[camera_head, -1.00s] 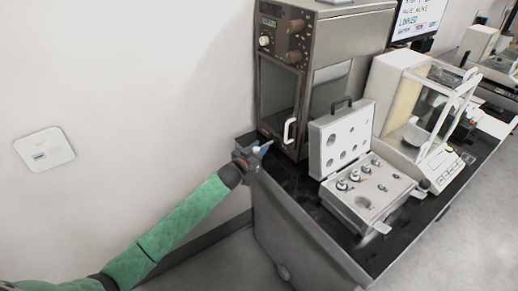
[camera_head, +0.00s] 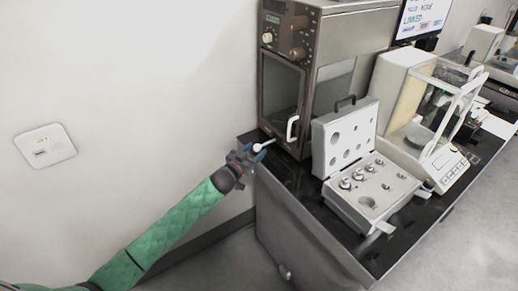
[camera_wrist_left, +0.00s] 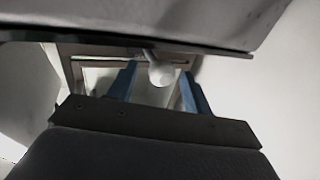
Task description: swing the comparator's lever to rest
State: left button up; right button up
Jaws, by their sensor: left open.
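The comparator (camera_head: 318,75) is the tall brown-fronted cabinet with a glass door at the table's far left corner. Its lever shows as a short pale rod with a white ball knob (camera_head: 257,147), sticking out low at the cabinet's left side. My left gripper (camera_head: 252,153) is open at the knob. In the left wrist view the knob (camera_wrist_left: 161,74) shows between the two blue fingers, nearer the right one, with gaps visible on both sides. I cannot tell how deep it sits between them. The lever's root is hidden. My right gripper is not in view.
A white door handle (camera_head: 292,129) stands out from the comparator's front, right of the knob. An open weight case (camera_head: 335,195) and a glass-sided balance (camera_head: 400,95) stand on the black table (camera_head: 300,185). A wall plate (camera_head: 45,145) is at left.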

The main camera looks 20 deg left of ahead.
pick_arm(q)
jog(key=shift+b+v, duration=0.3)
jog(key=shift+v, duration=1.55)
jog(key=shift+a, duration=0.1)
jog(key=s+d+f+n+g+y, duration=0.1)
jog(key=s+d+f+g+y, duration=0.15)
jog(key=s+f, duration=0.55)
jog(key=s+d+f+n+g+y, duration=0.15)
jog(key=s+d+f+g, duration=0.3)
jog(key=s, duration=0.65)
jog(key=s+d+f+g, duration=0.1)
jog(key=s+g, duration=0.3)
jog(key=s, duration=1)
jog(key=s+d+g, duration=0.1)
jog(key=s+g, duration=0.3)
jog(key=s, duration=1)
jog(key=shift+s+d+f+m, duration=0.3)
jog(key=shift+s+f+m, duration=0.05)
jog(key=shift+s+m, duration=0.1)
